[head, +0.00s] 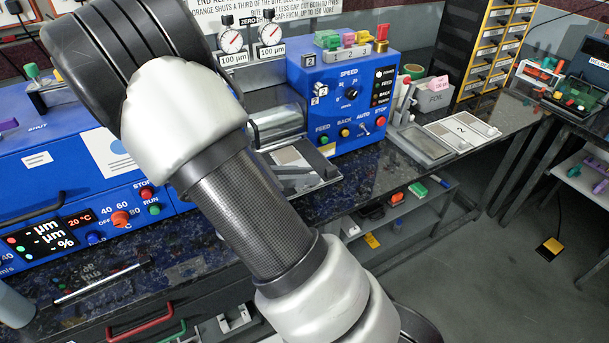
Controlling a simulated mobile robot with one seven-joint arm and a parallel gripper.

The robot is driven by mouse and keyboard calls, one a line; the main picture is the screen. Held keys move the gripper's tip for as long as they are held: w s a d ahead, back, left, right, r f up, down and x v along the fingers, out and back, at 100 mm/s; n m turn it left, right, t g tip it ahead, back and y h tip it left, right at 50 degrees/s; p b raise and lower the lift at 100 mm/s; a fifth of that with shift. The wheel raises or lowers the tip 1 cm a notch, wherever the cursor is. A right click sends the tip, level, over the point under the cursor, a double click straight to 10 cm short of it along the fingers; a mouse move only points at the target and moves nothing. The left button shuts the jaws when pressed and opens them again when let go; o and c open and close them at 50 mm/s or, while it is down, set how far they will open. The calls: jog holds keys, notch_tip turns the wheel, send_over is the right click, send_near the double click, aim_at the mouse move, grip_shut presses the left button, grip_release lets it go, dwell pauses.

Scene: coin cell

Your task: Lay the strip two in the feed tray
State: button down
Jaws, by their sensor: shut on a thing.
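My arm crosses the middle of the head view, from the upper left to the bottom. My gripper is not in view, so what it holds cannot be seen. A flat tray (327,172) with a pale edge sits in front of the steel rollers (278,122), left of the blue control box (345,95). It looks like the feed tray. Grey and dark flat pieces show on it, partly hidden by my arm, and I cannot tell what they are. A white plate marked 2 (460,132) lies on the bench to the right. I cannot make out strip two.
Two dial gauges (251,38) stand above the rollers. A grey shallow tray (427,146) and a FOIL box (434,93) are right of the control box. A blue machine (65,170) fills the left. The dark bench front (375,182) has free room.

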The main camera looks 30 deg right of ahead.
jog(key=c, duration=1.7)
grip_release()
jog(key=shift+f, duration=0.1)
jog(key=shift+c, duration=0.2)
jog(key=p+v, duration=0.2)
jog(key=v, duration=1)
jog(key=s+a+r+m+t+y, duration=0.1)
jog(key=s+r+m+t+y, duration=0.4)
jog(key=s+r+m+y, duration=0.8)
jog(key=s+m, duration=0.3)
jog(key=m, duration=0.2)
jog(key=shift+a+r, duration=0.25)
jog(key=shift+r, duration=0.1)
jog(key=shift+s, duration=0.15)
